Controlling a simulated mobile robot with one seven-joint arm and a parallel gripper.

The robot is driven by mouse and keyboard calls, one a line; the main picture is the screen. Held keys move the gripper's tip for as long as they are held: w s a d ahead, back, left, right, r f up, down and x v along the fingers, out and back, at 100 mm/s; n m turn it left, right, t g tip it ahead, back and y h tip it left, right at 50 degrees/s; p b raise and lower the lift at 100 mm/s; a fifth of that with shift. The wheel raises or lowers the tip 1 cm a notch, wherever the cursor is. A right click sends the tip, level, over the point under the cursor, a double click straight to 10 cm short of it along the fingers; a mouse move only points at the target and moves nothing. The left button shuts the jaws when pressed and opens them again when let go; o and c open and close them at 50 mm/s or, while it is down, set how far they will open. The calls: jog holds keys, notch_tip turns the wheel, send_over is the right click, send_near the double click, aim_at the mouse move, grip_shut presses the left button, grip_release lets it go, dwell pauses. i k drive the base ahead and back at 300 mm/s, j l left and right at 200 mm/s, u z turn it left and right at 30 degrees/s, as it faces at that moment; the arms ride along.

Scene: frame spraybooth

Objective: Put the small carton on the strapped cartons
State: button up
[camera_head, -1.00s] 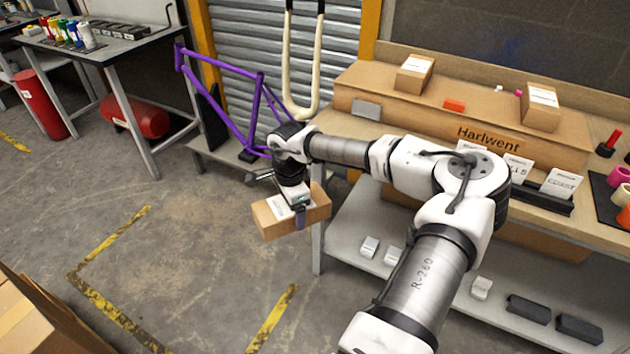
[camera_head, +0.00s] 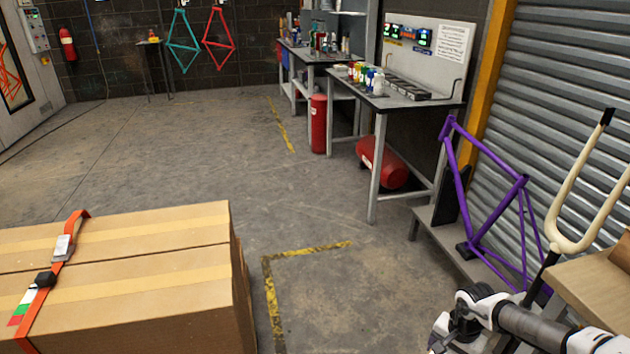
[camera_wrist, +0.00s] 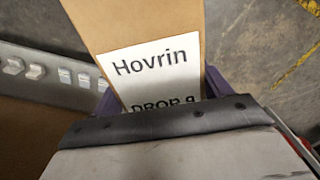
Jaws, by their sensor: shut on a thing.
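The small carton (camera_wrist: 185,25) is brown, with a white label reading "Hovrin", and shows in the wrist view. My gripper (camera_wrist: 160,95) is shut on it, with a purple finger at each side of the carton. In the head view my wrist is at the lower right edge, and the gripper and small carton are out of frame below. The strapped cartons (camera_head: 195,285) stand at the lower left of the head view, with an orange strap (camera_head: 70,235) and buckle across them. Their visible top is flat and clear apart from the strap. My arm is well to their right.
A purple bicycle frame (camera_head: 462,180) stands on a low bench at the right, near my arm. Grey tables (camera_head: 375,100) and red cylinders (camera_head: 318,125) are further back. Open floor with yellow tape (camera_head: 272,300) lies between the strapped cartons and my arm.

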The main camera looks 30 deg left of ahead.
aim_at(163, 259)
jog(key=i+l, duration=0.1)
jog(key=i, duration=0.4)
jog(key=i+l, duration=0.15)
jog(key=i, duration=0.3)
jog(key=i+l+u, duration=0.1)
jog(key=i+u, duration=0.2)
jog(key=i+l+u, duration=0.1)
jog(key=u, duration=0.2)
jog(key=i, duration=0.1)
